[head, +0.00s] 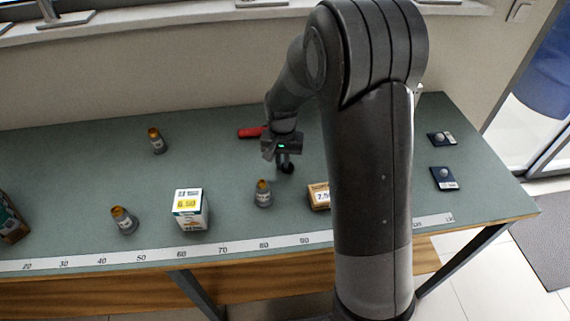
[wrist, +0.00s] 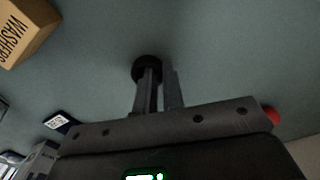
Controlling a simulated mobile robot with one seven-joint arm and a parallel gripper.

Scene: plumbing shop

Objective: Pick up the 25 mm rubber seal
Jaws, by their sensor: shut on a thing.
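The rubber seal is a small, dark, round piece; it shows in the wrist view (wrist: 146,67) at the fingertips and in the head view (head: 287,168) just below my gripper. My gripper (head: 284,160) points down over the back middle of the green bench. In the wrist view its two fingers (wrist: 158,88) are close together, shut on the seal. The fingers hide part of the seal. I cannot read its size or tell whether it is clear of the bench top.
A washers box (wrist: 24,30) stands nearby, partly behind my arm in the head view (head: 319,196). A red object (head: 251,132) lies behind my gripper. Bare bench lies left of my gripper.

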